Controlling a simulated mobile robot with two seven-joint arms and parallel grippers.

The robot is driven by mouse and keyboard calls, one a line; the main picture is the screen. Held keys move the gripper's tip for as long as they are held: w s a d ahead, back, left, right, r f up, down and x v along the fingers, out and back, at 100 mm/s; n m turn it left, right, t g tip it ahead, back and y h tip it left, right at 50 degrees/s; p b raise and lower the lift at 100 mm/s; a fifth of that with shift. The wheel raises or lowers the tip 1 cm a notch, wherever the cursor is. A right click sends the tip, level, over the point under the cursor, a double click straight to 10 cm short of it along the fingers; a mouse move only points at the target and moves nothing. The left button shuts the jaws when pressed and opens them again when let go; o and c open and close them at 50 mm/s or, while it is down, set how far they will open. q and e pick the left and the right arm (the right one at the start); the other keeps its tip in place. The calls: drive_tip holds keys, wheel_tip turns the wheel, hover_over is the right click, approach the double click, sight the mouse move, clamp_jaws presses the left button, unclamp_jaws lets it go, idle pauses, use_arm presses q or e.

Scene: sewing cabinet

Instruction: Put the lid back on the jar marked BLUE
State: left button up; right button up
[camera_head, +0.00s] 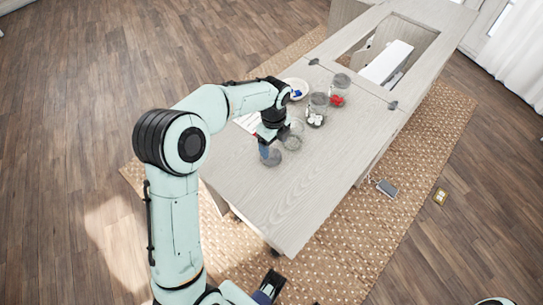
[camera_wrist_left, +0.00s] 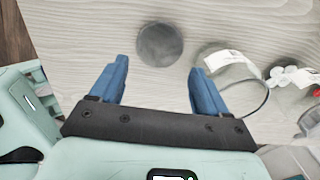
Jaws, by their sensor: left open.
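My left gripper (camera_head: 267,148) is open over the near part of the table, fingers pointing down. In the left wrist view its two blue fingers (camera_wrist_left: 159,68) are spread apart with nothing between them. A dark grey round disc, which looks like a lid (camera_wrist_left: 160,45), lies on the table just beyond the fingertips; it also shows below the gripper in the head view (camera_head: 273,158). A clear glass jar (camera_head: 292,139) stands close beside the gripper; a white label (camera_wrist_left: 224,59) shows by it in the wrist view, its writing too small to read.
Farther along the table (camera_head: 290,205) stand a jar with white pieces (camera_head: 317,108) and another glass jar (camera_head: 341,82). The near table end is clear.

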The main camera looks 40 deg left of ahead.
sight(272, 156)
use_arm(q)
drive_tip(key=shift+f, duration=0.2)
drive_tip(key=shift+a+f+b, duration=0.15)
drive_tip(key=shift+a+f, duration=0.05)
drive_tip(key=shift+f, duration=1.15)
drive_tip(key=shift+a+f+b, duration=0.15)
drive_tip(key=shift+f, duration=1.15)
drive_tip(key=c, duration=0.7)
